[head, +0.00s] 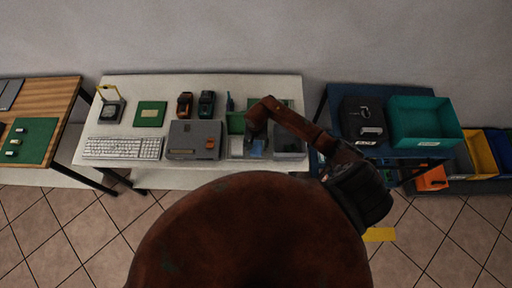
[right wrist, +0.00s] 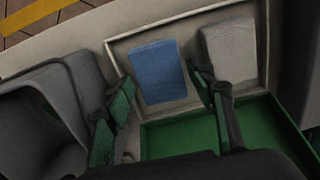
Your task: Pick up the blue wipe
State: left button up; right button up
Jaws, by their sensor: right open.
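The blue wipe (right wrist: 158,71) is a flat blue rectangle lying in a light, shallow tray (right wrist: 184,28) in the right wrist view. In the head view the wipe (head: 257,148) shows as a small blue patch just below my right gripper (head: 255,133). My right gripper (right wrist: 165,105) is open, with its green-padded fingers apart on either side of the lower part of the wipe in that view. The right finger overlaps the edge of a pale grey wipe (right wrist: 230,52) beside the blue one. I cannot tell the fingers' height above the tray. My left gripper is not in view.
A green tray (right wrist: 185,138) adjoins the light tray. A grey bin (right wrist: 50,105) stands to the left in the wrist view. On the white table are a grey device (head: 194,139), a keyboard (head: 122,148) and a blue bottle (head: 230,102). A teal crate (head: 424,122) stands right.

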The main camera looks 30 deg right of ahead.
jog(key=shift+f, duration=0.45)
jog(key=c, duration=0.7)
jog(key=shift+r, duration=0.1)
jog(key=shift+r+b, duration=0.3)
jog(key=shift+r, duration=0.15)
notch_tip(320, 180, up, 2)
jog(key=shift+s+r+b, duration=0.1)
jog(key=shift+r+b, duration=0.1)
jog(key=shift+b, duration=0.35)
jog(key=s+a+r+b, duration=0.1)
jog(key=s+a+r, duration=0.1)
jog(key=s+r, duration=0.1)
jog(key=s+a+r+b, duration=0.1)
jog(key=s+a+r, duration=0.1)
jog(key=s, duration=0.3)
jog(key=s+a+r+b, duration=0.1)
jog(key=s+a+r, duration=0.1)
jog(key=s+r, duration=0.2)
jog(key=shift+s+a+r, duration=0.15)
jog(key=shift+s+r, duration=0.05)
jog(key=shift+r, duration=0.1)
